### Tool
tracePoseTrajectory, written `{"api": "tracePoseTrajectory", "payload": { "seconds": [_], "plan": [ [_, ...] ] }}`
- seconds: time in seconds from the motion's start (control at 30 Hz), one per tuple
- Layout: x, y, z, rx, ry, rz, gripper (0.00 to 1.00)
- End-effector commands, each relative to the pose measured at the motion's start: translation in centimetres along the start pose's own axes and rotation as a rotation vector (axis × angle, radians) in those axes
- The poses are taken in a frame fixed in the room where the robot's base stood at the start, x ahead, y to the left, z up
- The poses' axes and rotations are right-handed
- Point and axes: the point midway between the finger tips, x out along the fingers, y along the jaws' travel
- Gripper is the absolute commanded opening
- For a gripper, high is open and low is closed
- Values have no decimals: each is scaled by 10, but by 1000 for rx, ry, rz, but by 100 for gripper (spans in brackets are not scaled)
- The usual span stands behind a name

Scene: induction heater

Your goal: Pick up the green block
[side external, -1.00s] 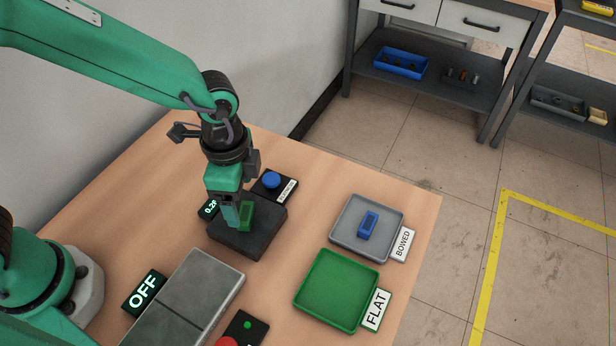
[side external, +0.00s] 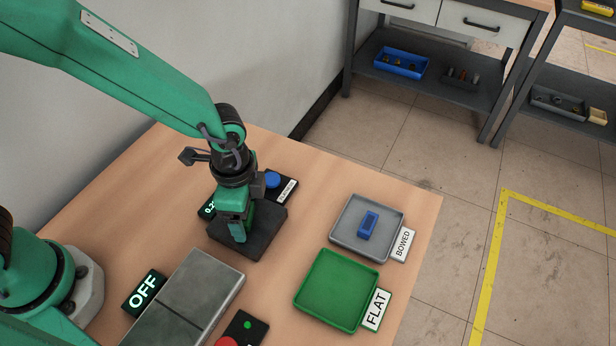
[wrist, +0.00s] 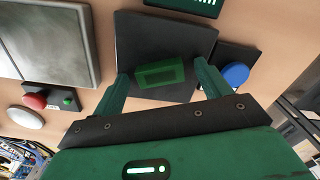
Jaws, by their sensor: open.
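The green block (wrist: 160,74) lies on the dark square plate (side external: 262,236). The plate also shows in the wrist view (wrist: 165,38). My gripper (side external: 241,226) is low over the plate in the side view and mostly hides the block. In the wrist view my gripper (wrist: 161,76) is open, with one finger to the left of the block and one to its right. Gaps show between the block and both fingers there. Whether the fingertips touch the plate is not clear.
A grey tray (side external: 343,240) marked BOWED holds a blue block (side external: 367,224). An empty green tray (side external: 335,290) marked FLAT is nearer. A blue button (side external: 272,180) stands behind the plate. A metal slab (side external: 200,285) and an OFF display (side external: 144,292) are at the front left.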

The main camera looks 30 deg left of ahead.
Motion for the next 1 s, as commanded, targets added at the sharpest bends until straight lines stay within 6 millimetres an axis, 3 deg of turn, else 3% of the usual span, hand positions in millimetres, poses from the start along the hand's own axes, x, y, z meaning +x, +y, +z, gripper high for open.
{"api": "tracePoseTrajectory", "payload": {
  "seconds": [0.33, 0.6, 0.67, 1.0],
  "plan": [
    [0, 0, 0, 0, 0, 0, 76],
    [-1, 0, 0, 0, 0, 0, 23],
    [-1, 0, 0, 0, 1, -1, 18],
    [-5, 0, -1, 0, 3, -2, 18]
  ]
}}
